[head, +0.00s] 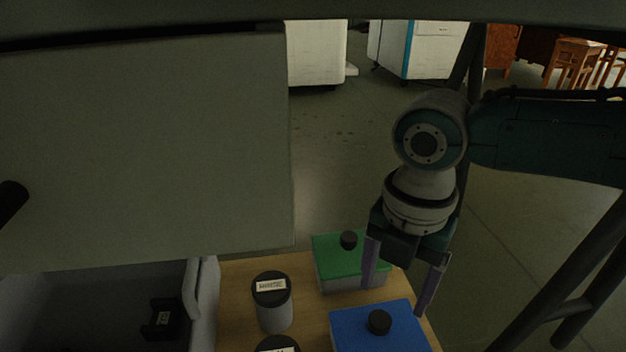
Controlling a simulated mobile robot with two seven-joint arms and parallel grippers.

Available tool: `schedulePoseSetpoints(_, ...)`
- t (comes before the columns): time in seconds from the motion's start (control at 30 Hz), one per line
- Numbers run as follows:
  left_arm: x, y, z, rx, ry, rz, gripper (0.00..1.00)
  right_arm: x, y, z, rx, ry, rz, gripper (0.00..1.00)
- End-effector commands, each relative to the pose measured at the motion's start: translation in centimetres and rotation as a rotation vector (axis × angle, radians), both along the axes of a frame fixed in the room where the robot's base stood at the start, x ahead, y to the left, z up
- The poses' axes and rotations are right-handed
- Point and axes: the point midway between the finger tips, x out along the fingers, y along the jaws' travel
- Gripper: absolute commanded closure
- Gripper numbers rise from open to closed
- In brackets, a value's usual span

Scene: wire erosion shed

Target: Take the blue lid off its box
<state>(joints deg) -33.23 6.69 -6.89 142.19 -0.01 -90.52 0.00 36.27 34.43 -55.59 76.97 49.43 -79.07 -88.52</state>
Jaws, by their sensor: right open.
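The blue lid (352,328) with a round black knob (379,322) is on its box at the front right of the wooden table; the box below it is hidden from this angle. My right gripper (397,285) is open, its two fingers pointing down above and behind the blue lid. Nothing is between the fingers, and the knob is nearer the camera than they appear. I cannot tell whether the left finger touches the green-lidded box beside it. My left gripper is not in view.
A grey box with a green lid (335,252) and black knob stands behind the blue one. A labelled grey canister with a black top (273,305) stands left, with another dark top (278,344) in front. A large grey panel (150,150) fills the left.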

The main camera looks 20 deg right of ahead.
Motion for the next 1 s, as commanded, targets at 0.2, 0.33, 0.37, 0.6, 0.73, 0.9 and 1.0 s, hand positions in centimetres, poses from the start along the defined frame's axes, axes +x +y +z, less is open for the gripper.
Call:
schedulePoseSetpoints(0.2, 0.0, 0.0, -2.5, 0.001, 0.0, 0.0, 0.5, 0.1, 0.1, -3.1, 0.001, -0.001, -0.001, 0.23)
schedulePoseSetpoints(0.33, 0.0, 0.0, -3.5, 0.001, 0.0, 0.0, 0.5, 0.3, 0.1, -4.0, 0.001, -0.001, -0.001, 0.23)
schedulePoseSetpoints(0.37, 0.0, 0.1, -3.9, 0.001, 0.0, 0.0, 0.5, 0.3, 0.1, -4.4, 0.001, -0.001, -0.001, 0.23)
schedulePoseSetpoints(0.6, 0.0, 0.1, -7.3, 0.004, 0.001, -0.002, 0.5, 0.7, 0.0, -7.8, 0.0, 0.0, -0.001, 0.23)
schedulePoseSetpoints(0.73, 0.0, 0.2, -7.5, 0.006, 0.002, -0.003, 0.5, 0.7, 0.0, -8.0, 0.0, 0.0, -0.001, 0.23)
schedulePoseSetpoints(0.9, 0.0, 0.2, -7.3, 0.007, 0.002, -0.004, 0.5, 0.7, 0.0, -7.8, 0.0, 0.0, -0.001, 0.24)
schedulePoseSetpoints(1.0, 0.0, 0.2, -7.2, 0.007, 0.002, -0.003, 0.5, 0.7, 0.0, -7.8, 0.0, 0.0, -0.001, 0.35)
